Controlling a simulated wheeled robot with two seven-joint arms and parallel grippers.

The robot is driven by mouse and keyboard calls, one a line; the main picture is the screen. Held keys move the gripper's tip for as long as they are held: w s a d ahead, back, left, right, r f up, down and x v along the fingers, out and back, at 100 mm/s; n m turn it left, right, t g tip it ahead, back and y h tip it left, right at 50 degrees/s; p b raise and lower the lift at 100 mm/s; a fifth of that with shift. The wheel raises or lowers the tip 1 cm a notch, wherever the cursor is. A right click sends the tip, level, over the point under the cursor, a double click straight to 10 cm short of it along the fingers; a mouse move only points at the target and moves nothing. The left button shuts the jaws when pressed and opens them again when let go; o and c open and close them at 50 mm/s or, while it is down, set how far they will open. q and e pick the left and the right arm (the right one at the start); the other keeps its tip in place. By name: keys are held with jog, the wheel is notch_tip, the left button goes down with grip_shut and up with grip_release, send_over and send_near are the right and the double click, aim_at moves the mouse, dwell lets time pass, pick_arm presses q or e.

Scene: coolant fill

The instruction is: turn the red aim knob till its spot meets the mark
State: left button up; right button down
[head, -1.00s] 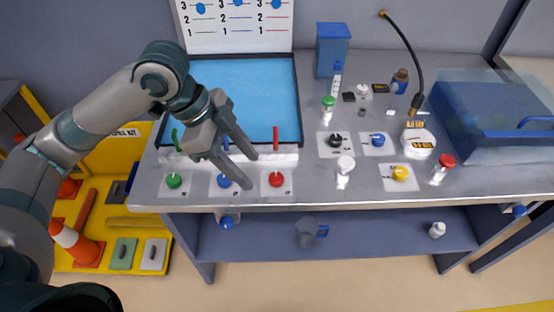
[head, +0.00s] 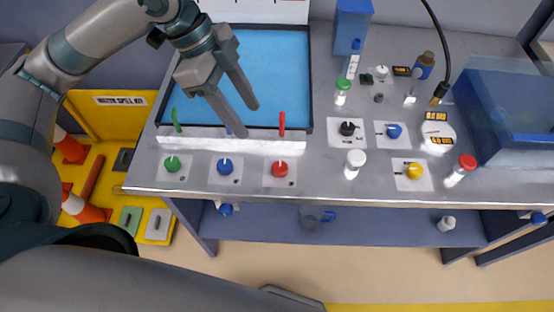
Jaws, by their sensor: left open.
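The red aim knob (head: 280,169) sits on a white plate at the front edge of the bench, right of the blue knob (head: 224,167) and the green knob (head: 172,164). Behind it a red pointer (head: 282,123) stands at the front of the blue tray (head: 275,70). The spot and the mark are too small to tell. My left gripper (head: 250,119) is open and empty above the tray's front part, behind and left of the red knob, its fingers pointing down and forward. It touches no knob. My right gripper is not in view; an arm link of mine crosses the bottom left.
White-, green- and red-capped bottles, black, blue and yellow knobs (head: 414,171), a round scale (head: 438,135) and a black hose (head: 446,60) occupy the bench's right part. A clear blue bin (head: 505,115) stands far right.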

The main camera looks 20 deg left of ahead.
aim_at(279, 166)
pick_arm(q)
jog(key=p+x, duration=0.1)
jog(key=x, duration=1.5)
jog(key=shift+a, duration=0.1)
jog(key=shift+d+f, duration=0.2)
jog(key=shift+f, duration=0.35)
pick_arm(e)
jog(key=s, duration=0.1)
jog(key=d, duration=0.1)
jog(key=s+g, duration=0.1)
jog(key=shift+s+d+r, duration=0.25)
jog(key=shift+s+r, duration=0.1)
pick_arm(q)
jog(key=c, duration=1)
